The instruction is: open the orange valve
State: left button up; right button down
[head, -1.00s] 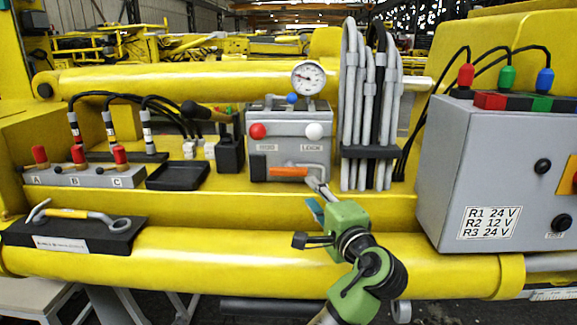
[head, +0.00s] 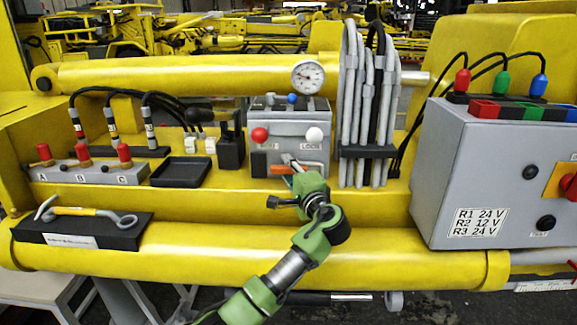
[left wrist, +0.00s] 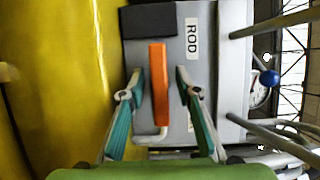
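The orange valve handle (head: 311,168) is on the lower front of the grey valve box (head: 290,123), lying roughly level in the head view. In the left wrist view the orange handle (left wrist: 158,80) lies between the two fingers, with its bent metal end toward the gripper. My left gripper (head: 292,165) is in front of the box and hides part of the handle. In the left wrist view my left gripper (left wrist: 156,84) is open, with a gap on each side of the handle. My right gripper is not in view.
A red knob (head: 259,135) and a white knob (head: 314,134) sit above the handle. Grey hoses (head: 365,110) hang just right of the box. A black tray (head: 180,172) lies left. A grey cabinet (head: 480,180) stands right. The yellow boom (head: 210,250) runs below.

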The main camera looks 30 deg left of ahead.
pick_arm(q)
jog(key=shift+c, duration=0.9)
grip_shut()
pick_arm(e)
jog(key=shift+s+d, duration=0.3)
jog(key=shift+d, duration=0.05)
